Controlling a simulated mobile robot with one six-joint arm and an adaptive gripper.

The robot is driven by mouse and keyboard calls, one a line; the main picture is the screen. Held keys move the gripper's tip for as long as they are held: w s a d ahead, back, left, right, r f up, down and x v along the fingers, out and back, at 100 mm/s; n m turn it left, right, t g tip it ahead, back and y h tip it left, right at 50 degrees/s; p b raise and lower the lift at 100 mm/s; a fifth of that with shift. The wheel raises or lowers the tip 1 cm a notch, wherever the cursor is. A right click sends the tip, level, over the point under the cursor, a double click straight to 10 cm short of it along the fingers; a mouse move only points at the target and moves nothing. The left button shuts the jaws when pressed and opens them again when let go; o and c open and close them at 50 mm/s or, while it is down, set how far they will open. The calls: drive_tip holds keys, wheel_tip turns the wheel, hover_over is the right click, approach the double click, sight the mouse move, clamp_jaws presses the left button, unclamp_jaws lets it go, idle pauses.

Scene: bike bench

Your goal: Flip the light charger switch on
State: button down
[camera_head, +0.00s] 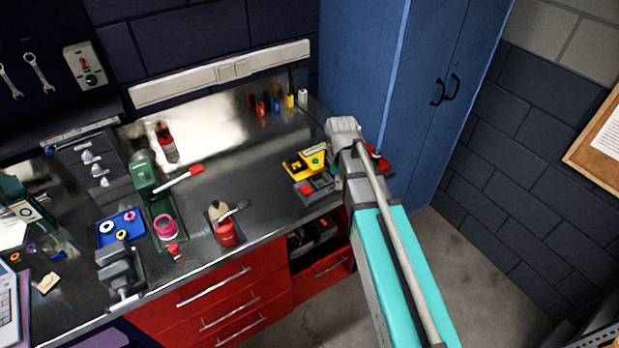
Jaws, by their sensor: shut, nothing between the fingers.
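No part is clearly legible as the light charger switch. A yellow device with a green face (314,158) sits at the right end of the bench, just left of my arm's far end. A grey block with a red part (318,187) lies in front of it. A pale wall box with a red lever and a dark knob (85,66) is at the upper left; I cannot tell if it belongs to the charger. My arm reaches from the lower right to the bench's right end. My gripper's fingers are hidden behind the arm.
A blue cabinet (385,60) stands right behind my arm. A red drawer (325,278) is partly open below.

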sight(308, 192)
drive_tip(key=w+a+r+n+p, duration=0.5)
drive_tip(key=a+r+n+p, duration=0.1)
drive_tip(key=a+n, duration=0.4)
drive_tip(key=shift+w+r+n, duration=0.3)
drive_tip(key=shift+r+n, duration=0.1)
drive_tip(key=shift+r, duration=0.25)
drive_tip(key=shift+f, duration=0.2)
drive_tip(key=f+b, duration=0.4)
drive_tip(key=s+f+b, duration=0.1)
drive_tip(key=f+b, duration=0.4)
drive_tip(key=d+f+b, duration=0.1)
drive_tip(key=f+b, duration=0.3)
drive_tip(key=b, duration=0.1)
drive_tip(key=shift+s+f, duration=0.2)
drive_tip(key=shift+f, duration=0.1)
drive_tip(key=shift+a, duration=0.15)
